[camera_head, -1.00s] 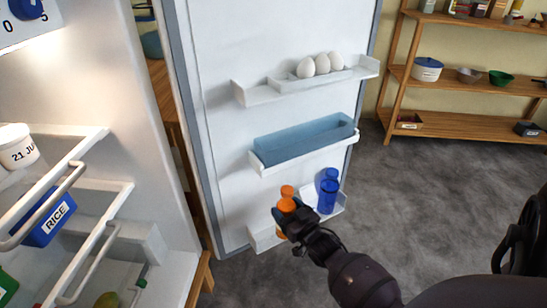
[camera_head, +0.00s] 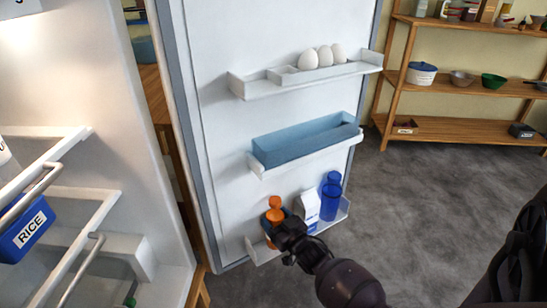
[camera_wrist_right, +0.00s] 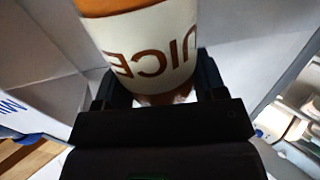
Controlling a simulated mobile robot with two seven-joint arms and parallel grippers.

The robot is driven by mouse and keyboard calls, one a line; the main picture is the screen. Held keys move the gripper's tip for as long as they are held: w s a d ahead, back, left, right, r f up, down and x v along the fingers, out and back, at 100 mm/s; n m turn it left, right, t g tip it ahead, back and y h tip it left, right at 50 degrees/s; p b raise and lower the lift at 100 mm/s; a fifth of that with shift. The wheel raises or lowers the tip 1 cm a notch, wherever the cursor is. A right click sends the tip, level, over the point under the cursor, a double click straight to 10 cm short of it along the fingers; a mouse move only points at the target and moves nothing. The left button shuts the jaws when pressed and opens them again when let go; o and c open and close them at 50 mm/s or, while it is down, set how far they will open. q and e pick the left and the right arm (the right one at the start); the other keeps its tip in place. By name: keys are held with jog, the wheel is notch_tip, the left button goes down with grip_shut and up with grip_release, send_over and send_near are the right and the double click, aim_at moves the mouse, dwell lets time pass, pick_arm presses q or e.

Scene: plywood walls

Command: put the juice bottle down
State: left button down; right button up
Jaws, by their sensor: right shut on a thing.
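The orange juice bottle (camera_head: 274,213) is upright at the left part of the lowest shelf of the open fridge door. My right gripper (camera_head: 277,232) is shut on it. In the right wrist view the bottle (camera_wrist_right: 150,45) fills the space between the fingers, with its "JUICE" label upside down. I cannot tell whether the bottle's base touches the shelf, as my gripper and the shelf front hide it. The lowest door shelf (camera_head: 262,254) also holds a white carton (camera_head: 310,207) and a blue bottle (camera_head: 331,197) to the right. My left gripper is not in view.
Above are a blue bin (camera_head: 305,142) on the middle door shelf and eggs (camera_head: 325,57) on the top one. The fridge interior with a blue rice box (camera_head: 28,230) is at left. A wooden rack (camera_head: 450,130) stands at back right. Grey floor lies open between.

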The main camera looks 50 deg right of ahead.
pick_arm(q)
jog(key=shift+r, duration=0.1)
pick_arm(e)
jog(key=shift+r, duration=0.15)
jog(key=shift+f, duration=0.25)
jog(key=o, duration=1.2)
jog(key=shift+r, duration=0.25)
pick_arm(q)
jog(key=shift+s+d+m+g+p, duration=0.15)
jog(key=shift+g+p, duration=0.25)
jog(key=shift+p, duration=0.6)
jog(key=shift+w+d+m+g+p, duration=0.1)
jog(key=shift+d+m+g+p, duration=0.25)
jog(key=shift+p, duration=0.6)
pick_arm(e)
jog(key=shift+s+a+f, duration=0.1)
jog(key=shift+s+a, duration=0.25)
jog(key=shift+s, duration=1.65)
jog(key=shift+s+a+r, duration=0.1)
jog(key=shift+s+a, duration=0.3)
jog(key=shift+s, duration=1.55)
jog(key=shift+s+a+f, duration=0.1)
jog(key=shift+s+a, duration=0.25)
jog(key=shift+s, duration=1.65)
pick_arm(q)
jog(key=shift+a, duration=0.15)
